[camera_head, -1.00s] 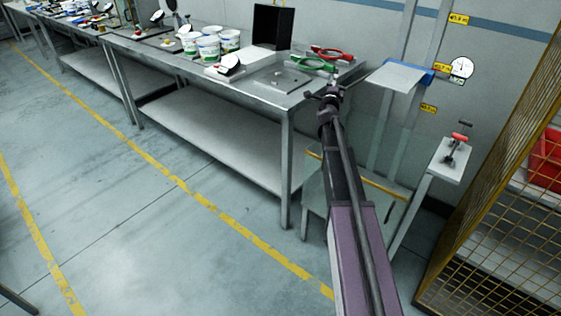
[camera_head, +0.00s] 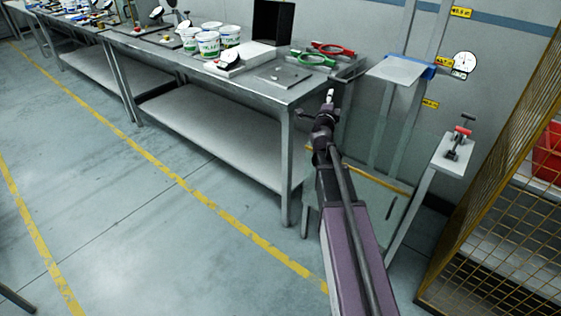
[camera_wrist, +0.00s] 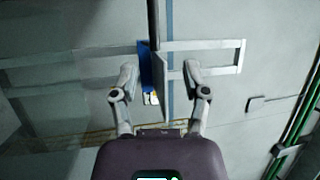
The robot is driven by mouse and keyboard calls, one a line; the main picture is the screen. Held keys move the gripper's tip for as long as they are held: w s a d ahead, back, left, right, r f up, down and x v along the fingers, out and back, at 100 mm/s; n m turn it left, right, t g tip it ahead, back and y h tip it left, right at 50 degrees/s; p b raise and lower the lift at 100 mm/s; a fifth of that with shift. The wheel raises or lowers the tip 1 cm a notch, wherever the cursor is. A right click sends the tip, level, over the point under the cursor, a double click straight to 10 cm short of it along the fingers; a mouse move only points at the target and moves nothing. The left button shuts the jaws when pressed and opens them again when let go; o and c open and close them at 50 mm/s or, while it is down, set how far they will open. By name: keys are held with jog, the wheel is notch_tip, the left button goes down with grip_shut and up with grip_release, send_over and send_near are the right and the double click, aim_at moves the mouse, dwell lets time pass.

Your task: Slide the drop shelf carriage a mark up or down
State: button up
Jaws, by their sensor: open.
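The drop shelf carriage is a blue block (camera_head: 424,70) with a pale flat shelf plate (camera_head: 400,71), set partway up two vertical grey rails (camera_head: 436,30) at the wall. My gripper (camera_head: 329,97) is left of and below the shelf plate, apart from it. In the wrist view my gripper (camera_wrist: 160,78) is open and empty, one finger on each side of the picture's middle. The blue block (camera_wrist: 146,66) and the shelf plate (camera_wrist: 163,78) show between and beyond the fingers. How far off they are is hard to tell.
A steel bench (camera_head: 270,92) with white tubs (camera_head: 206,44), a black box and red and green rings stands left. A narrow stand (camera_head: 440,150) with a red-handled clamp is at right, before a yellow mesh cage (camera_head: 500,210). Yellow tags and a dial (camera_head: 465,65) are near the rails.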

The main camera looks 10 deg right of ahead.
jog(key=s+a+f+n+g+y+b, duration=0.2)
jog(key=s+a+f+n+y+b, duration=0.1)
jog(key=a+f+n+y, duration=0.3)
jog(key=s+a+f+n+g+y+b, duration=0.2)
jog(key=a+f+n+y, duration=0.4)
jog(key=a+f+n, duration=0.3)
jog(key=shift+s+a+f+n+g+b, duration=0.45)
jog(key=shift+a+f+g, duration=0.35)
jog(key=shift+a+f, duration=1)
jog(key=shift+a+r, duration=0.15)
jog(key=shift+r, duration=0.1)
jog(key=m+t+h+p, duration=0.55)
jog(key=m+h, duration=0.65)
jog(key=m, duration=0.4)
send_near(336, 80)
jog(key=s+a+f, duration=0.1)
jog(key=s+a, duration=0.1)
jog(key=shift+s+d, duration=0.25)
jog(key=shift+d, duration=0.1)
jog(key=p+x, duration=0.2)
jog(key=x, duration=1.1)
jog(key=shift+w+d+r, duration=0.15)
jog(key=shift+w+d, duration=0.05)
jog(key=shift+w, duration=0.15)
